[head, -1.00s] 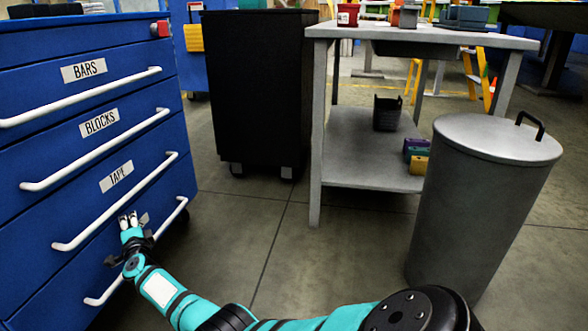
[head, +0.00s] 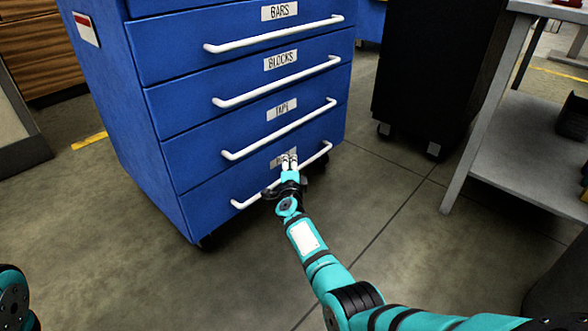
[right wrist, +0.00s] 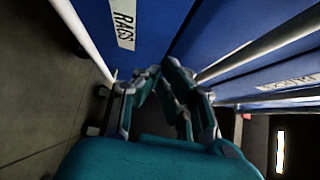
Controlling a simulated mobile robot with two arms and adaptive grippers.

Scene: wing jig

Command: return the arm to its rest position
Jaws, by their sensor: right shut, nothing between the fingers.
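My right arm reaches across to the blue drawer cabinet (head: 165,120). My right gripper (head: 289,160) is shut and empty, its tips in front of the label of the bottom drawer, above that drawer's white handle (head: 248,201). I cannot tell from the head view whether it touches the drawer front. All the drawers look closed. A teal piece of my left arm shows at the lower left corner; its gripper is out of view.
A black wheeled cabinet (head: 425,70) stands right of the drawer cabinet. A grey workbench with a lower shelf (head: 520,140) is at the right edge. A wooden-fronted unit (head: 30,50) is at the far left. The concrete floor (head: 385,215) between is bare.

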